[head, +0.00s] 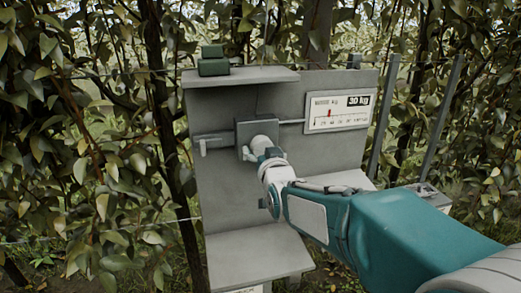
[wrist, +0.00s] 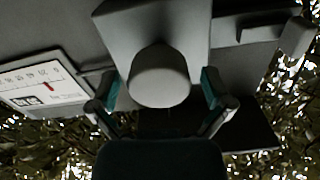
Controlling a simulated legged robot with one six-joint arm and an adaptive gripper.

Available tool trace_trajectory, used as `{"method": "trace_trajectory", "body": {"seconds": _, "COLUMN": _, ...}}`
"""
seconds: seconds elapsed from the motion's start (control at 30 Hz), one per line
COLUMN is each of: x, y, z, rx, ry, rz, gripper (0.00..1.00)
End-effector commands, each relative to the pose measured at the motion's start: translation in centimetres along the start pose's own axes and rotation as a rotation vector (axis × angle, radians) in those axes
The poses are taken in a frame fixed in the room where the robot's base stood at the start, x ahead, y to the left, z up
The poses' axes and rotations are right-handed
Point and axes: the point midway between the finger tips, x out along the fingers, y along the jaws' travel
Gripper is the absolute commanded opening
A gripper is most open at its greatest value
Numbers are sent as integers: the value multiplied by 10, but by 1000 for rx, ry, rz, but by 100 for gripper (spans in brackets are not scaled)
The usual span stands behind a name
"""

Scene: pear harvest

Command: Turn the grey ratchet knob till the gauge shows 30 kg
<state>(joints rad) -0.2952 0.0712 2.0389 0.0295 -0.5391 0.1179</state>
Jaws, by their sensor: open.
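The grey ratchet knob (head: 264,142) sits on a square grey block (head: 243,138) on the upright panel. In the wrist view the round knob (wrist: 160,78) lies between the open fingers of my gripper (wrist: 160,92), with a finger at each side. Whether the fingers touch it cannot be told. In the head view my gripper (head: 266,153) is at the knob and hides part of it. The white gauge (head: 337,117) is right of the knob. Its dark label reads 30 kg. Its red pointer (head: 331,113) stands left of the scale's middle; the scale numbers are too small to read surely.
A grey panel (head: 222,172) carries a top shelf with green blocks (head: 213,62) and a lower shelf (head: 259,257). A small lever (head: 203,145) sticks out left of the knob. Thin wires, posts and dense leaves surround the panel.

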Motion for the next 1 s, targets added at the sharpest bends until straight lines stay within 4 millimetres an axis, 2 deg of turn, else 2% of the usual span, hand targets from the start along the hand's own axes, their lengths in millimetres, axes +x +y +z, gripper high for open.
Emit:
{"method": "trace_trajectory", "body": {"seconds": 0.4, "x": -76, "y": -1, "z": 0, "rx": 0, "ry": 1, "rz": 0, "gripper": 100}}
{"method": "trace_trajectory", "body": {"seconds": 0.53, "x": -94, "y": -1, "z": 0, "rx": 0, "ry": 1, "rz": 0, "gripper": 100}}
{"method": "trace_trajectory", "body": {"seconds": 0.7, "x": -108, "y": -1, "z": 2, "rx": 0, "ry": -1, "rz": 0, "gripper": 100}}
{"method": "trace_trajectory", "body": {"seconds": 1.0, "x": -110, "y": -1, "z": 2, "rx": -1, "ry": -1, "rz": 0, "gripper": 100}}
